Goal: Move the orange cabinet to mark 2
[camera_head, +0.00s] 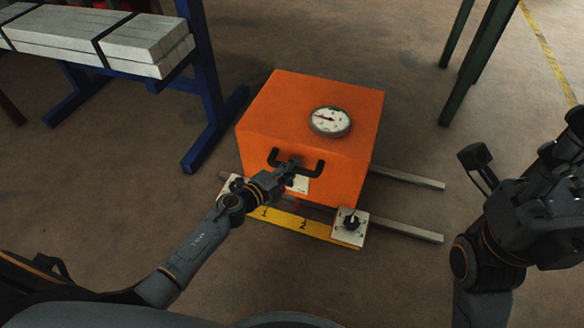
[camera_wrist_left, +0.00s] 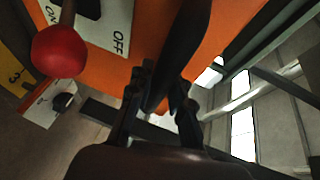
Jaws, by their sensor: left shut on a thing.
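The orange cabinet (camera_head: 308,115) stands on two metal rails, with a round dial (camera_head: 330,121) on top and a black handle (camera_head: 314,171) on its front. My left gripper (camera_head: 290,172) is shut on the handle's left part; the bar (camera_wrist_left: 182,45) shows between the fingers in the left wrist view.
White end plates with black knobs, one at the right (camera_head: 350,226), bound the strip. The rails (camera_head: 415,231) run on to the right, clear. A red-knobbed lever (camera_wrist_left: 58,50) and ON/OFF plate (camera_wrist_left: 112,22) are on the cabinet front. A blue rack (camera_head: 205,90) stands left.

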